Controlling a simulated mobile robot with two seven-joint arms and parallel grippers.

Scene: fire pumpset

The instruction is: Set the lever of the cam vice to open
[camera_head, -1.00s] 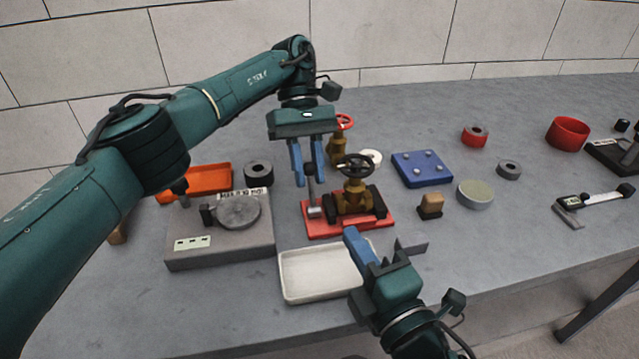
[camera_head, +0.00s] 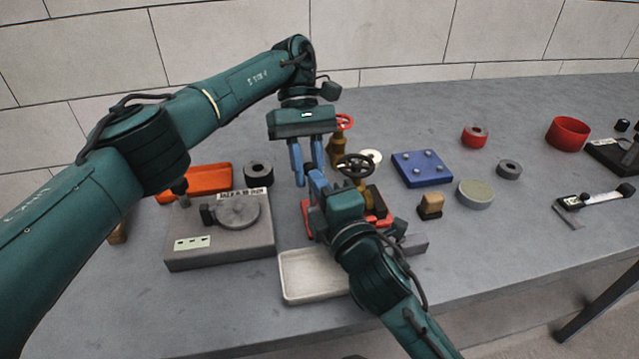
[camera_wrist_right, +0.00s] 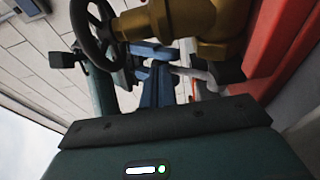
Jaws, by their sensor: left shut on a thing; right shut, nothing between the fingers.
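The red cam vice (camera_head: 307,218) holds a brass valve with a black handwheel (camera_head: 356,166). My right arm now covers much of the vice in the head view. The lever stands at the vice's left end, mostly hidden now. My left gripper (camera_head: 307,163) points down over that end, shut on the lever between its blue fingers. My right gripper (camera_head: 317,184) is shut and empty, its fingertips close to the lever and just below the left fingers; contact cannot be told. The right wrist view shows the brass valve (camera_wrist_right: 195,22), the handwheel (camera_wrist_right: 92,28) and blue fingers (camera_wrist_right: 157,85).
A white tray (camera_head: 287,290) lies in front of the vice, under my right arm. A grey fixture (camera_head: 220,252) stands left, an orange tray (camera_head: 207,180) behind it. A blue plate (camera_head: 422,168) and wooden-topped block (camera_head: 430,206) are right. Open table lies at front right.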

